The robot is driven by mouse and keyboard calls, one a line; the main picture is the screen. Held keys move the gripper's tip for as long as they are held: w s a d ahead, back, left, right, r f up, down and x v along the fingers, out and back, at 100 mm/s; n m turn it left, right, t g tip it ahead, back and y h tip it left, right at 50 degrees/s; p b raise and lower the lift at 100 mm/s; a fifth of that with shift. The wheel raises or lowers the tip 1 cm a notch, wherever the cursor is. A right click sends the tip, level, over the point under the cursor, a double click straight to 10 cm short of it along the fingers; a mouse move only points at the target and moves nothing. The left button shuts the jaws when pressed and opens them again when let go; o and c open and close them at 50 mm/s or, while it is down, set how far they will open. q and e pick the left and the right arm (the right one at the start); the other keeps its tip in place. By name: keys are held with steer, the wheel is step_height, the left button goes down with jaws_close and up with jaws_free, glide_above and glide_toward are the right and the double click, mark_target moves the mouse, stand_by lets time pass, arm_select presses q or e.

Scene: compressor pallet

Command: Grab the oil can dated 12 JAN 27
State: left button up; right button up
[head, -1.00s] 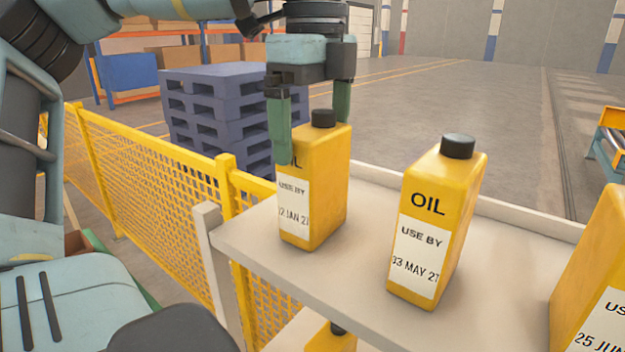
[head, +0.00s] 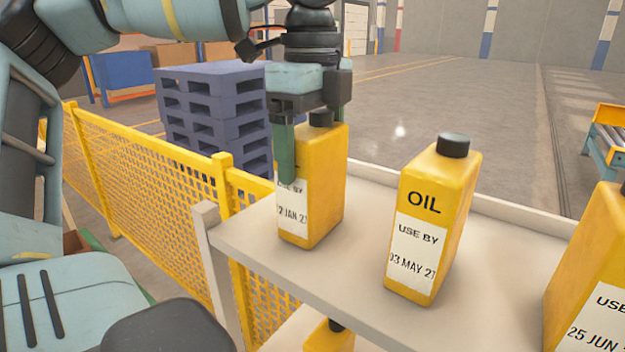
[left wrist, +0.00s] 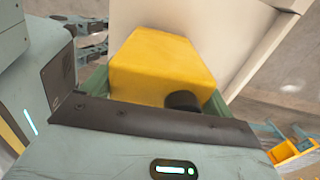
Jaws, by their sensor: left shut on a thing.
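The yellow oil can dated 12 JAN 27 (head: 318,190) stands upright on the shelf at the left, with a black cap and a white label partly covered by a finger. My left gripper (head: 310,155) comes down over it from above and is shut on it, one finger across its front left side. In the left wrist view the can (left wrist: 160,65) sits between the green fingers (left wrist: 155,88). A second oil can, dated 03 MAY 27 (head: 432,215), stands to its right. A third, dated 25 JUN (head: 590,270), is cut off at the right edge.
The pale shelf (head: 350,290) has a raised back rim. Another yellow can (head: 330,338) shows on a level below. A yellow mesh fence (head: 150,165) runs along the left, with stacked blue pallets (head: 215,110) behind it. Open floor lies beyond.

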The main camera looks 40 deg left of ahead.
arm_select(q)
steer(key=c, duration=0.4)
steer(key=shift+r, duration=0.1)
